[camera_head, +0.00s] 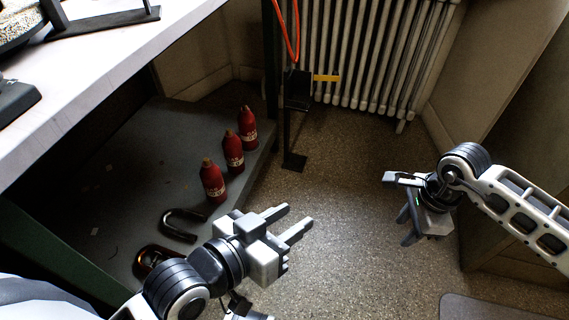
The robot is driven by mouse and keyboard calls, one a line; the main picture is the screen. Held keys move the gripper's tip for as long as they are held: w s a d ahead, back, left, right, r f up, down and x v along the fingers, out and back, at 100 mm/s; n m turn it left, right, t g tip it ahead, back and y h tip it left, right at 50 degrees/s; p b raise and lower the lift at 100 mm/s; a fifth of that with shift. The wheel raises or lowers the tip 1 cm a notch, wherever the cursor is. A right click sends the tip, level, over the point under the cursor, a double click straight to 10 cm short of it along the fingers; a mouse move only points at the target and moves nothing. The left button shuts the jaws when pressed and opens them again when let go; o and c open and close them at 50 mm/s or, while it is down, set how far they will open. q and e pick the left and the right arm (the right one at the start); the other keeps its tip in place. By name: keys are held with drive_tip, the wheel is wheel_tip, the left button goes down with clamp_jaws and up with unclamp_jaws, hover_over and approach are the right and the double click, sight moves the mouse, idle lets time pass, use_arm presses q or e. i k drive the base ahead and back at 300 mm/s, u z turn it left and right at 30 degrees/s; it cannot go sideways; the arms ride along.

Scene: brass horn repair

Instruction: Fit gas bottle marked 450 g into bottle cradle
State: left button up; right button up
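Three red gas bottles with brass-coloured tops stand upright in a row on a low grey shelf: a near one (212,181), a middle one (233,152) and a far one (248,128). Each has a pale label marking too small to read, so I cannot tell which is 450 g. A black stand with a box-like holder (298,90) and a yellow tab stands beyond the shelf; it may be the bottle cradle. My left gripper (296,217) is open and empty, right of and nearer than the bottles. My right gripper (408,212) is over the floor at right; its finger opening is unclear.
A dark U-shaped object (182,226) and an orange-and-black item (152,259) lie on the low shelf (125,165). A pale worktop (110,75) overhangs it. An orange hose (287,40) hangs above the stand. A radiator (365,55) lines the wall. The middle floor is clear.

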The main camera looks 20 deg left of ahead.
sight(297, 84)
drive_tip(key=z, duration=0.05)
drive_tip(key=i, duration=1.4)
drive_tip(key=u, duration=2.95)
